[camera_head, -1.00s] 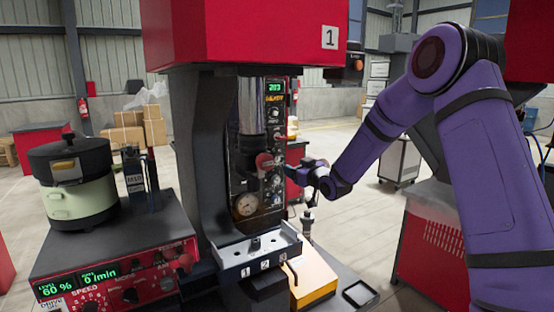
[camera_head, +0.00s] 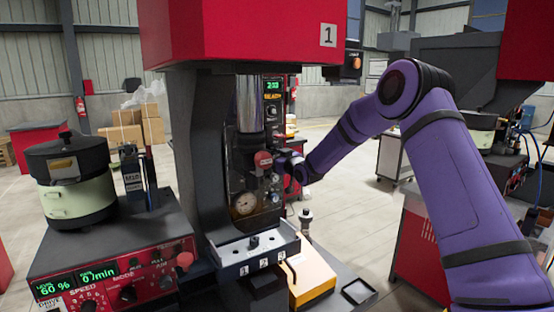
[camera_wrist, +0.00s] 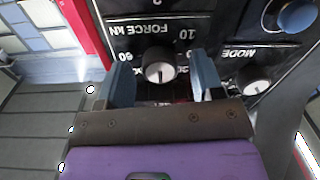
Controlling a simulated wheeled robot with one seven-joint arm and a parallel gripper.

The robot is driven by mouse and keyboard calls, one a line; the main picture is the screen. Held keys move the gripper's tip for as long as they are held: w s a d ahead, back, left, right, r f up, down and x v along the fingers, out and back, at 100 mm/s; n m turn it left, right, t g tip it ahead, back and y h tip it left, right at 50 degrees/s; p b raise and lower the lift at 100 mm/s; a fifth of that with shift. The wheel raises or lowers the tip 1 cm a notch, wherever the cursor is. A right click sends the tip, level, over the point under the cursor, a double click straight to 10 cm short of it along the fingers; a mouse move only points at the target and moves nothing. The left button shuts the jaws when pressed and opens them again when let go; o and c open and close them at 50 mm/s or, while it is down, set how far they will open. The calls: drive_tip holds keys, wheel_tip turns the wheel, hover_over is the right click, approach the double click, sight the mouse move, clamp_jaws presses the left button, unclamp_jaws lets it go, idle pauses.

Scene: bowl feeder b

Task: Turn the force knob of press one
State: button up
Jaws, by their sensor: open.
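My gripper (camera_wrist: 162,70) is open, with one blue-grey finger on either side of the knob. The fingers look apart from it, though depth is hard to judge. Press one (camera_head: 245,35) is the red-topped machine marked 1 in the head view. Its narrow control panel (camera_head: 273,110) has a green display at the top. My gripper (camera_head: 290,166) is at the panel's lower part there, small and partly hidden, and the force knob cannot be made out.
A mode knob (camera_wrist: 255,80) and a larger blue-grey knob (camera_wrist: 297,16) are close by on the panel. In the head view, a red ball handle (camera_head: 263,159) and a dial gauge (camera_head: 243,203) are just left of my gripper. The bowl feeder (camera_head: 75,185) stands left.

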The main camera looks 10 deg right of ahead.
drive_tip(key=c, duration=0.9)
drive_tip(key=shift+n, duration=0.3)
drive_tip(key=n, duration=1.6)
drive_tip(key=shift+a+f+n+h, duration=0.1)
drive_tip(key=shift+a+n+h, duration=0.05)
drive_tip(key=shift+n+h, duration=0.2)
